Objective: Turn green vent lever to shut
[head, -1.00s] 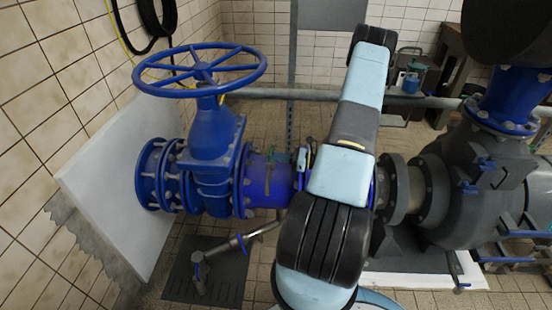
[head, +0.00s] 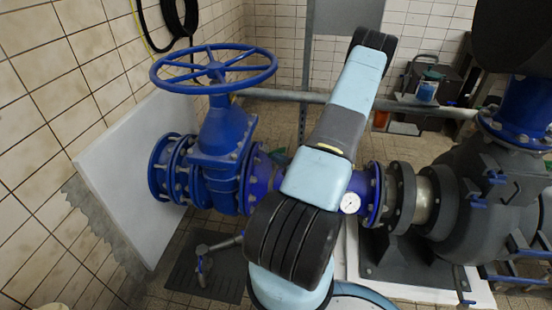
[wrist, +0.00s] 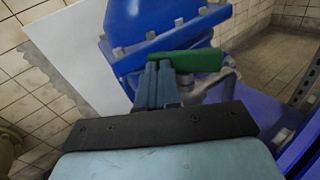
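The green vent lever (wrist: 190,60) shows in the wrist view as a thick green bar lying roughly crosswise, just below a blue bolted flange. A grey metal fitting sits under its right part. My gripper (wrist: 159,66) has its blue fingers close together, with the tips at the left part of the lever and overlapping it in the picture. I cannot tell whether they touch it; nothing shows between the fingers.
A blue gate valve (head: 215,145) with a handwheel (head: 213,69) stands left of my arm, beside a white wall panel (head: 125,185). A pressure gauge (head: 350,203) and dark pump (head: 480,200) are to the right.

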